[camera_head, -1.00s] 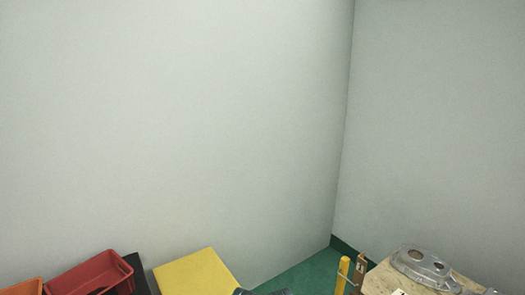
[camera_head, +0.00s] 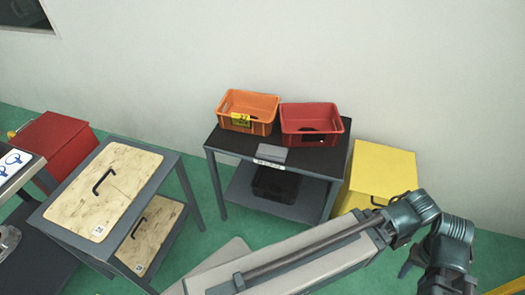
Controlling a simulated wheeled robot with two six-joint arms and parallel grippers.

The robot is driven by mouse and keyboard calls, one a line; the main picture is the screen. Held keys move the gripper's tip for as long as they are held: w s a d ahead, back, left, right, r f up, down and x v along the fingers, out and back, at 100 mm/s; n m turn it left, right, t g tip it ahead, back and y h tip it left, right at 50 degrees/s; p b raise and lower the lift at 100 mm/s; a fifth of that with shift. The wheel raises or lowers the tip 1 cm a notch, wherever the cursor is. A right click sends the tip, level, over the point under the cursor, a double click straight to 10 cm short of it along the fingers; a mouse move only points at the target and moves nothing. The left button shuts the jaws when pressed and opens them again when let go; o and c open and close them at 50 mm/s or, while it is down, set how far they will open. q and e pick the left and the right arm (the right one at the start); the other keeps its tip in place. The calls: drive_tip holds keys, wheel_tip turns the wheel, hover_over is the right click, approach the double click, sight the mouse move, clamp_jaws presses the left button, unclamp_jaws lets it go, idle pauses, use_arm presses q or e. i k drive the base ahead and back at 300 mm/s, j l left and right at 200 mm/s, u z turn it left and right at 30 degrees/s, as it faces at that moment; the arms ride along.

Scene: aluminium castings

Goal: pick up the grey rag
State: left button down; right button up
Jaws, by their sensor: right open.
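A small flat grey piece (camera_head: 272,154), which looks like the grey rag folded up, lies at the front edge of the dark table top (camera_head: 228,142), in front of the two bins. It is too small to be sure what it is. My right arm comes in at the lower right. Its gripper (camera_head: 408,263) seems to be the dark part below the bent joints; it is open, well to the right of the grey piece and apart from it. My left gripper does not show.
An orange bin (camera_head: 262,101) and a red bin (camera_head: 311,125) stand on the dark table, with a black bin (camera_head: 275,184) on its lower shelf. A yellow box (camera_head: 394,164) stands right of it. A trolley with a wooden top (camera_head: 88,190) stands left. Green floor lies between.

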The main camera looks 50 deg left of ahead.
sight(271, 153)
drive_tip(key=u, duration=1.6)
